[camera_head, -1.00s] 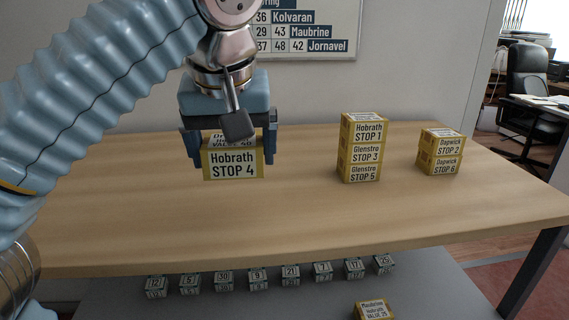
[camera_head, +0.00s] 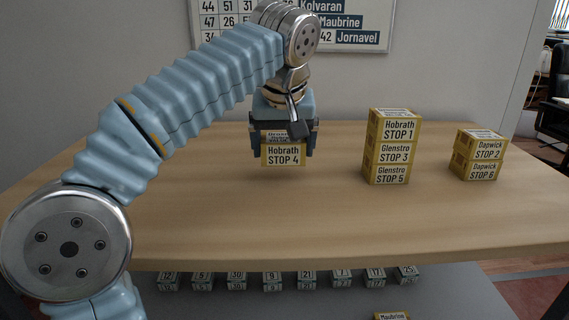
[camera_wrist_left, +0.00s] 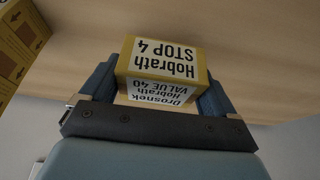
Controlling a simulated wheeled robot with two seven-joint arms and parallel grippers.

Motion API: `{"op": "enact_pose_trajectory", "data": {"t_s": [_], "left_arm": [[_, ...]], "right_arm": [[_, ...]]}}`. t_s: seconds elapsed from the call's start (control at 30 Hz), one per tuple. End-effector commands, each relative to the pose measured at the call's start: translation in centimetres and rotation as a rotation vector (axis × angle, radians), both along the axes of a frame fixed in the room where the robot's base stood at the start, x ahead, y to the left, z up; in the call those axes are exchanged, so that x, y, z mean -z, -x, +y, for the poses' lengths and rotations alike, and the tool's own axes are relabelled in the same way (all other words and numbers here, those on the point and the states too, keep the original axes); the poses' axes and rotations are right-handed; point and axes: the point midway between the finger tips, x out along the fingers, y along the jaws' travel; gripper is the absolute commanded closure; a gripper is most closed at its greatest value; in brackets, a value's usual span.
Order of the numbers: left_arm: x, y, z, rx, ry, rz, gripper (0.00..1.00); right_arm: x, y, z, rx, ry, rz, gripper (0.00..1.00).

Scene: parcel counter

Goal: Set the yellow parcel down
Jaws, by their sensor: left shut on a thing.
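The yellow parcel (camera_head: 283,155), labelled "Hobrath STOP 4", is between the fingers of my left gripper (camera_head: 283,148), which is shut on it. In the head view it shows over the wooden table (camera_head: 220,215), left of the taller stack; I cannot tell for sure whether its underside touches the top. In the left wrist view the parcel (camera_wrist_left: 164,68) sits squarely between both fingers, with its "Drosnek Hobrath VALUE 40" label also showing. My right gripper is not in view.
A stack of three yellow parcels (camera_head: 389,150) stands right of the held parcel. A stack of two (camera_head: 478,155) stands farther right. The table's left and front areas are clear. Several small numbered blocks (camera_head: 271,281) and another yellow parcel (camera_head: 391,316) are below the front edge.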

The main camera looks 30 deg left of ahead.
Motion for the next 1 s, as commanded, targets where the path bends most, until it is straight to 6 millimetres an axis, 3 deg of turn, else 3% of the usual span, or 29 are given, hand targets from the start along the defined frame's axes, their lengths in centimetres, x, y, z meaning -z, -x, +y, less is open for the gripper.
{"op": "enact_pose_trajectory", "data": {"t_s": [0.07,0.2,0.63,0.67,0.7,1.0], "left_arm": [[1.5,-1.0,0.3,-0.002,-0.002,0.003,0.51],[3.8,-0.9,0.3,-0.001,-0.001,0.002,0.51],[4.6,-0.9,0.3,0.000,0.000,0.000,0.51],[4.6,-0.9,0.3,0.000,-0.001,0.000,0.09],[4.5,-0.9,0.3,0.000,-0.001,0.000,0.03],[4.0,-0.9,0.3,0.000,0.000,0.000,0.00]], "right_arm": [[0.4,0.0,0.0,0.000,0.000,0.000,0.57],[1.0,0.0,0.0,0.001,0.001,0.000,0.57],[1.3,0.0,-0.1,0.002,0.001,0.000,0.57],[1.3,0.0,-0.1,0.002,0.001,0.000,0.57],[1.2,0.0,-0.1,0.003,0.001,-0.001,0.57],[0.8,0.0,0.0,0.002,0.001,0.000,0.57]]}}
